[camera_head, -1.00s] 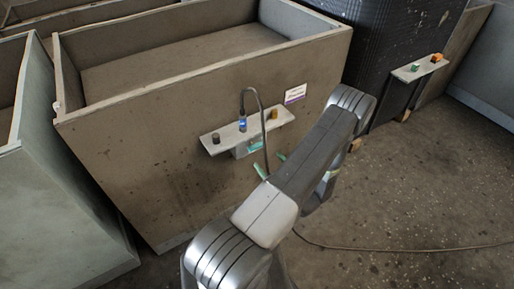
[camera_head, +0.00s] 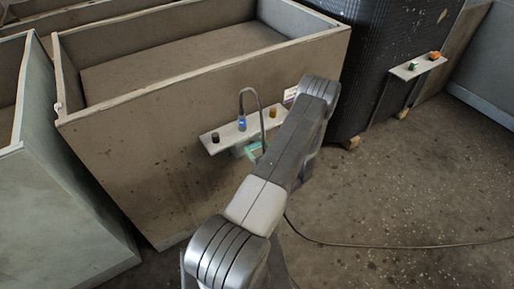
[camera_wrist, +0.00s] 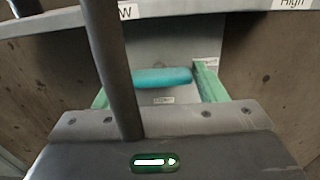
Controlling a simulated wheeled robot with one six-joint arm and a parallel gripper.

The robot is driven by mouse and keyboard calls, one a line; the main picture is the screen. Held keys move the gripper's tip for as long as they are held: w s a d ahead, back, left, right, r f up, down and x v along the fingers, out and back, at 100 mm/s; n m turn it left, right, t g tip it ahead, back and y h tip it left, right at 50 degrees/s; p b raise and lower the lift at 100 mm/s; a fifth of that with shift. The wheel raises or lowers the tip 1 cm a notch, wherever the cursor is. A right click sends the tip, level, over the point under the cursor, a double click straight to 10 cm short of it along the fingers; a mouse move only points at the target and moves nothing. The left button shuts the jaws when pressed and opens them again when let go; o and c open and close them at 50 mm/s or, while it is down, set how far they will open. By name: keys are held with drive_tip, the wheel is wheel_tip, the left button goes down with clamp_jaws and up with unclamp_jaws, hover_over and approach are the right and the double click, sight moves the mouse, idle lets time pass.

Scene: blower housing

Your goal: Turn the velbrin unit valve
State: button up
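The valve handle is a teal horizontal bar (camera_wrist: 162,77) on a grey plate, under the shelf. In the wrist view it lies between my gripper's green fingers (camera_wrist: 155,82), with a gap to the right finger. The left finger is mostly hidden behind a dark hose, and I cannot tell whether either finger touches the handle. My gripper is open. In the head view my gripper (camera_head: 258,151) is just under the wall shelf (camera_head: 229,135), partly hidden by my arm. Labels ending in "W" and reading "High" (camera_wrist: 291,4) show along the shelf edge.
A dark curved hose (camera_wrist: 111,65) from a blue fitting (camera_head: 242,123) passes close in front of my gripper. A black knob (camera_head: 215,137) and a yellow-brown knob (camera_head: 272,113) stand on the shelf. A second shelf (camera_head: 418,67) is at right. Floor at right is open, with a cable.

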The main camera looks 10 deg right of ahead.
drive_tip(key=c, duration=0.5)
drive_tip(key=shift+o, duration=0.2)
drive_tip(key=shift+f+b, duration=0.1)
drive_tip(key=shift+b, duration=0.35)
drive_tip(key=n+b, duration=0.5)
drive_tip(key=b, duration=0.4)
drive_tip(key=n+b, duration=0.5)
drive_tip(key=b, duration=0.5)
drive_tip(key=n+b, duration=0.5)
drive_tip(key=b, duration=0.4)
drive_tip(key=shift+s+a+f+n+b, duration=0.1)
drive_tip(key=shift+a+f+n+b, duration=0.2)
drive_tip(key=shift+n, duration=0.1)
drive_tip(key=shift+r+b, duration=0.2)
drive_tip(key=shift+b, duration=0.1)
drive_tip(key=o, duration=1)
